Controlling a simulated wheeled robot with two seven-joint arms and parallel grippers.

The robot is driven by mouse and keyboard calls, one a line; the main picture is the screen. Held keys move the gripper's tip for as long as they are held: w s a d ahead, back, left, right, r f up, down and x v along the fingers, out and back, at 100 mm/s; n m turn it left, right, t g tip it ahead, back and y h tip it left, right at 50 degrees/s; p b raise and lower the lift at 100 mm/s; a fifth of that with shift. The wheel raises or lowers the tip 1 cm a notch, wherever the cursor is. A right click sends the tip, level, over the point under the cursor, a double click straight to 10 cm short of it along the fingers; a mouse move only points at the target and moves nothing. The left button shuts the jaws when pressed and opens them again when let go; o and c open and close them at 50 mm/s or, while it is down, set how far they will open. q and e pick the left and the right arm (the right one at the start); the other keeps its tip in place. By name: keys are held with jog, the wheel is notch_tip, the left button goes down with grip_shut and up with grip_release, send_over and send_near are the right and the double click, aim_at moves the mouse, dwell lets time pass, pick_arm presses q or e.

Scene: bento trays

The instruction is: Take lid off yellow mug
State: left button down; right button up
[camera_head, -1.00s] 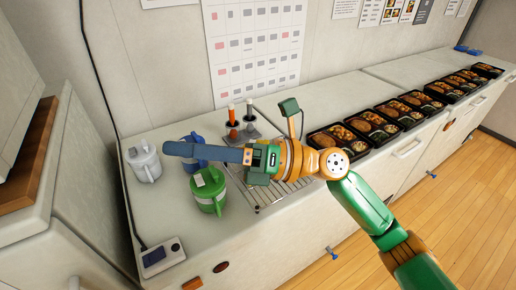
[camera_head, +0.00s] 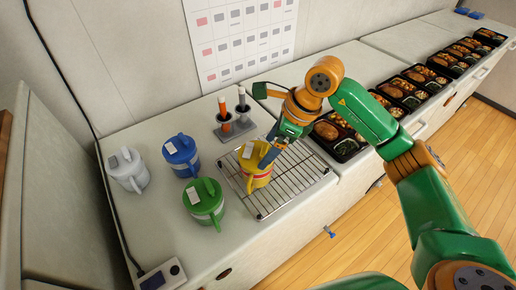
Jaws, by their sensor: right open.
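The yellow mug (camera_head: 259,182) stands upright on the wire rack, with its yellow lid (camera_head: 249,150) on top. A pale label shows on the lid. My right gripper (camera_head: 268,158) is open and points down at the right side of the lid. Its blue finger covers part of the lid and mug, so I cannot tell whether it touches them. My left gripper is not in view.
A wire rack (camera_head: 296,190) lies under the yellow mug. White (camera_head: 128,173), blue (camera_head: 181,157) and green (camera_head: 204,205) lidded mugs stand to the left. A grey holder (camera_head: 236,127) with two upright handles is behind. Bento trays (camera_head: 337,137) line the counter at right.

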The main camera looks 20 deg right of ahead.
jog(key=shift+w+f, duration=0.45)
jog(key=shift+w, duration=0.3)
jog(key=shift+c, duration=0.7)
jog(key=shift+s+r, duration=0.1)
jog(key=shift+s, duration=0.25)
jog(key=c, duration=1.3)
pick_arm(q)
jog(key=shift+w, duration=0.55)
pick_arm(e)
jog(key=shift+w, duration=0.15)
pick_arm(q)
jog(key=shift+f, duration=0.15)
